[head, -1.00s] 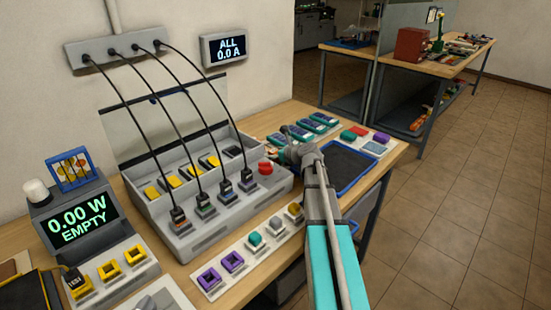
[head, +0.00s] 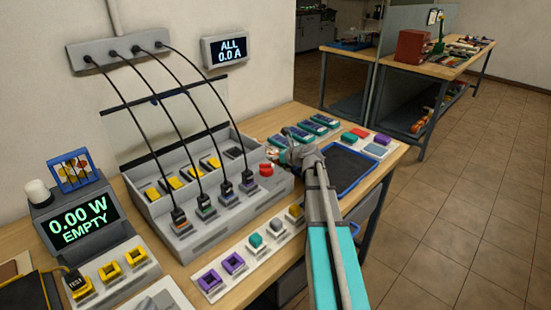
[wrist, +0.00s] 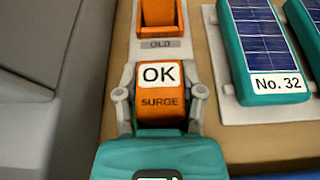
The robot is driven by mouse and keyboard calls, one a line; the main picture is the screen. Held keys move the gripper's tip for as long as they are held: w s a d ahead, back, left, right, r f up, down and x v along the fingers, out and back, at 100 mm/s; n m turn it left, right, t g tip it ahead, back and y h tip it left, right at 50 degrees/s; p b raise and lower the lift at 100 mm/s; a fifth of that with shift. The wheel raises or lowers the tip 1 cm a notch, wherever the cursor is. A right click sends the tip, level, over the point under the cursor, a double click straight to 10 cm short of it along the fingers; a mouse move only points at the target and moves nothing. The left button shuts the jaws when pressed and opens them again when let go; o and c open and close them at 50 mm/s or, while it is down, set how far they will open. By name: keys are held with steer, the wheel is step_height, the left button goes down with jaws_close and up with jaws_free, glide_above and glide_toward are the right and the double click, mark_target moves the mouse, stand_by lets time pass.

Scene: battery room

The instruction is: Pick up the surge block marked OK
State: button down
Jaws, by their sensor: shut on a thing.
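The surge block marked OK (wrist: 160,102) is orange with a white OK label and the word SURGE, in the middle of the wrist view. My gripper (wrist: 158,100) has one finger on each side of it and is shut on it. Directly beyond it is an orange piece (wrist: 158,14) above a label reading OLD. In the head view my gripper (head: 284,150) is over the bench near the blue-rimmed tray, and the block there is hidden or too small to tell.
A blue-rimmed dark tray (head: 350,168) lies just right of my gripper. Teal panels with blue cells, one marked No. 32 (wrist: 277,84), lie close on the right. A grey charger box (head: 215,210) with a red button (head: 267,170) and black cables stands on the left.

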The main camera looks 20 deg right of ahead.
mark_target(274, 152)
steer(key=shift+r, duration=0.15)
step_height(274, 152, up, 3)
steer(key=p, duration=0.3)
steer(key=s+a+r+p, duration=0.1)
steer(key=s+r+p, duration=0.8)
steer(key=s, duration=0.5)
steer(key=shift+a+r+p, duration=0.2)
steer(key=shift+r+p, duration=0.15)
steer(key=shift+p, duration=0.2)
